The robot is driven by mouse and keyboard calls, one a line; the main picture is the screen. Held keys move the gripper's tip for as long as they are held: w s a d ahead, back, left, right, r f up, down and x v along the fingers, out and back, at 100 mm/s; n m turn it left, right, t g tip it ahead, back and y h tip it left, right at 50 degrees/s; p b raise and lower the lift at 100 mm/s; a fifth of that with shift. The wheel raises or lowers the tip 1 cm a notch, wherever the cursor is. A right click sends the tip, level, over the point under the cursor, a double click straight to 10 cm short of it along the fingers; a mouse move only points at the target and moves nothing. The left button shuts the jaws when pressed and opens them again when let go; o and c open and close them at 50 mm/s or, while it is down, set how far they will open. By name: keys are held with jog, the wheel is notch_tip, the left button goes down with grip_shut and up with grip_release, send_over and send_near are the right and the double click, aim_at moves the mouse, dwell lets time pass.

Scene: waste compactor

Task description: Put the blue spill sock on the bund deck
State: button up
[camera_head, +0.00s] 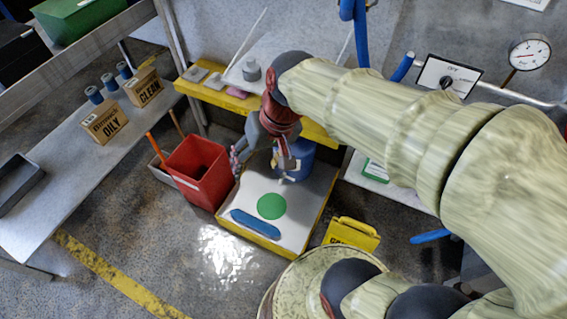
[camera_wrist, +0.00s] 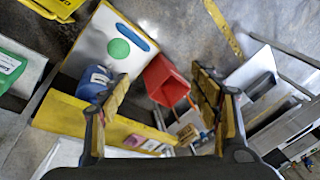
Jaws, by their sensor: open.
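The blue spill sock (camera_head: 255,223) lies flat on the white top of the bund deck (camera_head: 292,229), near its front yellow edge. A flat green disc (camera_head: 271,206) is just behind the sock, apart from it. In the wrist view the sock (camera_wrist: 137,36) lies beside the disc on the deck (camera_wrist: 92,46), toward the top. My gripper (camera_head: 262,162) is open and empty above the back of the deck, away from the sock. Its two spread fingers frame the lower half of the wrist view (camera_wrist: 162,92).
A blue drum (camera_head: 298,158) stands at the back of the deck, partly behind my gripper. A red bin (camera_head: 197,171) stands left of the deck. A yellow-edged shelf (camera_head: 218,96) is behind. Open floor lies in front.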

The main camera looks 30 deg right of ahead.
jog(key=s+d+r+n+t+h, duration=0.2)
jog(key=s+d+r, duration=0.1)
jog(key=s, duration=0.3)
jog(key=shift+d+r+t, duration=0.15)
jog(key=shift+r+t, duration=0.25)
jog(key=shift+r, duration=0.3)
jog(key=shift+s+r, duration=0.1)
